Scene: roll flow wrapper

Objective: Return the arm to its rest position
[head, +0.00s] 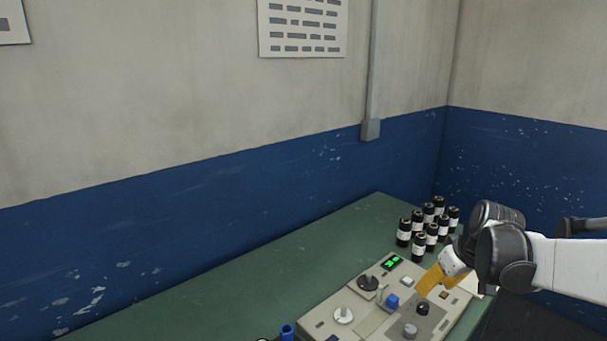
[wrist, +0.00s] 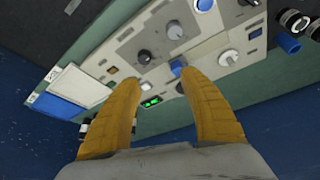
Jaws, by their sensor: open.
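My gripper (head: 430,281) has yellow-orange fingers and is above the right part of a beige control panel (head: 318,322) in the head view. In the wrist view my gripper (wrist: 155,72) shows its two fingers spread apart with nothing between them. The panel (wrist: 120,50) lies beyond the fingertips, with knobs, a blue button (wrist: 178,66) and a lit green display (wrist: 151,102). My white and black arm reaches in from the right in the head view. I cannot tell whether the fingers touch the panel.
Several dark bottles with white labels (head: 418,247) stand behind the panel on the green table (head: 230,290). A blue cylinder (head: 287,332) stands at the panel's left. The table's left part is clear. A wall (head: 150,240) runs along the back.

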